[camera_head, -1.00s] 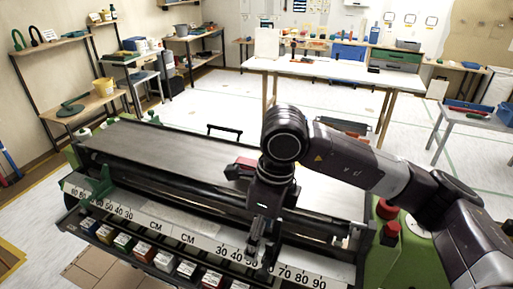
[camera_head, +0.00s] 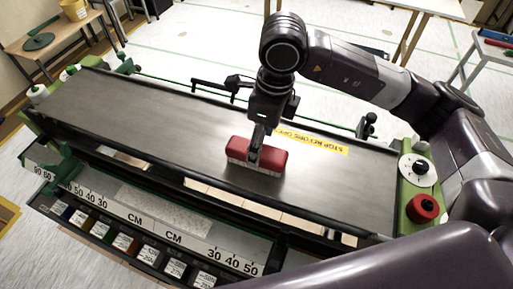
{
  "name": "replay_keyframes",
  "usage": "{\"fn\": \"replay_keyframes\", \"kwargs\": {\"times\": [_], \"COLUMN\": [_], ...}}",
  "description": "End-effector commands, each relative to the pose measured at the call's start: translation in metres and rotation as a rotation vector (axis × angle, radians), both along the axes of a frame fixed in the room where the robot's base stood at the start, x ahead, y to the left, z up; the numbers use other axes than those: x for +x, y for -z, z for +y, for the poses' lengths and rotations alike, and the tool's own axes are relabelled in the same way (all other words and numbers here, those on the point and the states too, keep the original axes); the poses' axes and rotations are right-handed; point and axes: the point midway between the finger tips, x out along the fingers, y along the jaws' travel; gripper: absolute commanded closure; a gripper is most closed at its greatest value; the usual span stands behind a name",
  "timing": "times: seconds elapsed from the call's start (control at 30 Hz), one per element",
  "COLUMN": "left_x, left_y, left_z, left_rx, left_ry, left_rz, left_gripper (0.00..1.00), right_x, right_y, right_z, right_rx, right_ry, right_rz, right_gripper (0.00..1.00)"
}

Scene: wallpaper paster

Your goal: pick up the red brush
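The red brush (camera_head: 270,159), a red block with a pale lower edge, is on or just above the grey top plate (camera_head: 150,125) of the wallpaper paster. My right gripper (camera_head: 255,150) comes down from above onto the middle of the brush, and its fingers overlap the brush's top in the picture. The fingers look close together, but their tips are partly lost against the brush, so I cannot tell whether they grip it. My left gripper is out of view.
A yellow warning label (camera_head: 312,142) lies on the plate right of the brush. A red knob (camera_head: 424,208) is at the machine's right end. Several small labelled boxes (camera_head: 125,243) line the front rack. The plate's left half is clear.

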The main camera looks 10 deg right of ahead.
Motion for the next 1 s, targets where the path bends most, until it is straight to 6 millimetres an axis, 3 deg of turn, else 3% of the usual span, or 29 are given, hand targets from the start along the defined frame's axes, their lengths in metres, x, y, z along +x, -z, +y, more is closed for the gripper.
{"fn": "replay_keyframes", "kwargs": {"times": [0.13, 0.33, 0.67, 1.0], "left_x": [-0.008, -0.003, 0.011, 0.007], "left_y": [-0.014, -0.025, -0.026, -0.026], "left_z": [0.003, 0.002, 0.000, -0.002], "left_rx": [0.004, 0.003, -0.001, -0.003], "left_ry": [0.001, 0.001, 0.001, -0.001], "left_rz": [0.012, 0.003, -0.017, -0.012], "left_gripper": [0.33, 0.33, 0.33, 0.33], "right_x": [-0.001, 0.002, 0.003, 0.003], "right_y": [0.015, 0.045, 0.053, 0.052], "right_z": [0.005, 0.010, 0.010, 0.010], "right_rx": [0.000, 0.000, 0.001, 0.001], "right_ry": [0.001, 0.002, 0.000, 0.000], "right_rz": [0.005, 0.002, -0.002, -0.002], "right_gripper": [0.39, 0.39, 0.40, 0.78]}}
